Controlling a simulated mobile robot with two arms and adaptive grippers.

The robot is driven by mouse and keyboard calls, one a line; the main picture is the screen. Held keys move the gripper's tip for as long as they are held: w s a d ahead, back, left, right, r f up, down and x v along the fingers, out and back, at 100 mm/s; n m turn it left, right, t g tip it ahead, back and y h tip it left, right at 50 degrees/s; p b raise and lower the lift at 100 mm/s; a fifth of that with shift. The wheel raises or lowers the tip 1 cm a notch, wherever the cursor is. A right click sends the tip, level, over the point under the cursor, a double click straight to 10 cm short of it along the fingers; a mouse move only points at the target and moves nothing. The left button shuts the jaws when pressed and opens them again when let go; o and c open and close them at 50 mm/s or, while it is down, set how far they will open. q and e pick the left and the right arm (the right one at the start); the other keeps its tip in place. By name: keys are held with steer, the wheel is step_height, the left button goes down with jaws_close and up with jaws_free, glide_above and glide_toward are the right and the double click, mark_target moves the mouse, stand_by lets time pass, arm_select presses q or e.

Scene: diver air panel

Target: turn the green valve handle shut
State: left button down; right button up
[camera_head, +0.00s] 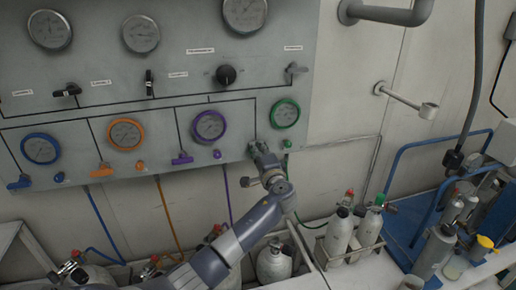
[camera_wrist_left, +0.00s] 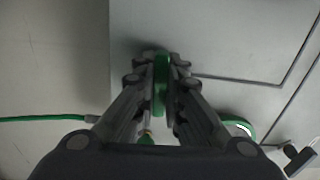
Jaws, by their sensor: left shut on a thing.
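The green valve handle (camera_wrist_left: 161,82) shows in the left wrist view as a narrow green bar between my fingers, in line with them. My left gripper (camera_wrist_left: 160,72) is shut on it, one finger on each side. In the head view my left gripper (camera_head: 259,150) is at the lower right of the grey panel, below and left of the green-rimmed gauge (camera_head: 285,113), and it hides the handle there. A small green knob (camera_head: 287,144) sits just right of the gripper. My right gripper is not in view.
Blue (camera_head: 19,182), orange (camera_head: 102,170) and purple (camera_head: 182,158) handles line the panel's lower edge to the left. Gas cylinders (camera_head: 339,234) stand below, right of my arm. A wall-mounted arm (camera_head: 405,99) juts out at the right. A green hose (camera_wrist_left: 45,118) runs left in the wrist view.

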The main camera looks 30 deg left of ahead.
arm_select(q)
steer(key=shift+m, duration=0.5)
steer(key=c, duration=1.7)
jaws_free()
steer(key=v, duration=1.2)
